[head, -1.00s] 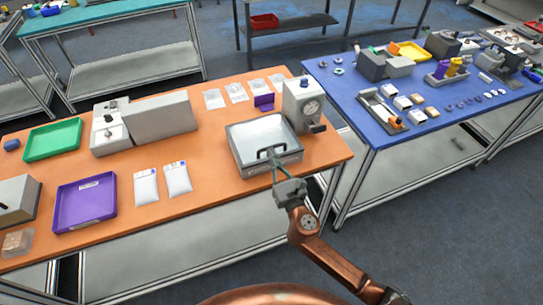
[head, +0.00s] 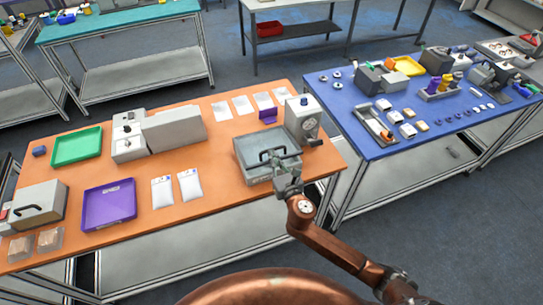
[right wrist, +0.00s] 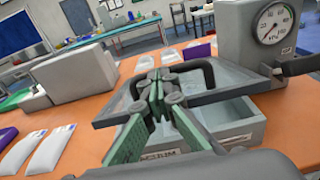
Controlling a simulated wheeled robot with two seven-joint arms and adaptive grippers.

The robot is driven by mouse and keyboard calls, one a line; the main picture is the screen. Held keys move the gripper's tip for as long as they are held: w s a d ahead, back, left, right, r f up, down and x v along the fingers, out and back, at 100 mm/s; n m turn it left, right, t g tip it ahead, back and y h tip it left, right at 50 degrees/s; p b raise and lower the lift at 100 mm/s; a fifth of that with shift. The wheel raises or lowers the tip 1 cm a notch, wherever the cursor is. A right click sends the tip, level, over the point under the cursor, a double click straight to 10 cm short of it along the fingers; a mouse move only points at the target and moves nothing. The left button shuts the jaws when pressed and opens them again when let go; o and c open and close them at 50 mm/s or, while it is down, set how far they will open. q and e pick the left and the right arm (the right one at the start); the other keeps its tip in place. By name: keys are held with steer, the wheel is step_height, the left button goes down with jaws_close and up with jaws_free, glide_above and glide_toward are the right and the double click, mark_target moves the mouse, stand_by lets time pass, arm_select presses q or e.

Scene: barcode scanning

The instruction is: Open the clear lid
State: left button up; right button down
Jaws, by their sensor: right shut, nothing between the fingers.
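The clear lid (head: 247,147) with its dark handle (head: 266,154) is on the grey vacuum box (head: 259,176) at the right of the orange table. In the right wrist view the lid (right wrist: 117,118) looks tilted, its near edge raised above the box front (right wrist: 239,134). My right gripper (head: 279,164) is at the handle from the near side. In the right wrist view its green-padded fingers (right wrist: 156,88) are shut with nothing between them and overlap the handle (right wrist: 206,70). Whether they hook under it is unclear. My left gripper is out of view.
A pressure gauge unit (head: 302,122) stands right behind the box. White pouches (head: 190,185), a purple tray (head: 110,204), a green tray (head: 77,147) and a grey machine (head: 172,130) lie to the left. A blue table (head: 350,98) with parts stands at the right.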

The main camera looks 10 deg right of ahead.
steer(key=w+r+p, duration=0.1)
steer(key=r+p, duration=0.1)
steer(key=p, duration=0.1)
steer(key=w+r+p, duration=0.1)
steer(key=r+p, duration=0.1)
steer(key=w+r+p, duration=0.1)
steer(key=r+p, duration=0.1)
steer(key=p, duration=0.1)
steer(key=shift+w+a+r+p, duration=0.25)
steer(key=shift+w+a+p, duration=0.05)
steer(key=w+a+r+p, duration=0.1)
steer(key=w+r+p, duration=0.2)
steer(key=w+r, duration=0.2)
steer(key=shift+w+a+p, duration=0.15)
steer(key=shift+w+p, duration=0.25)
steer(key=shift+w, duration=0.45)
steer(key=shift+s, duration=0.1)
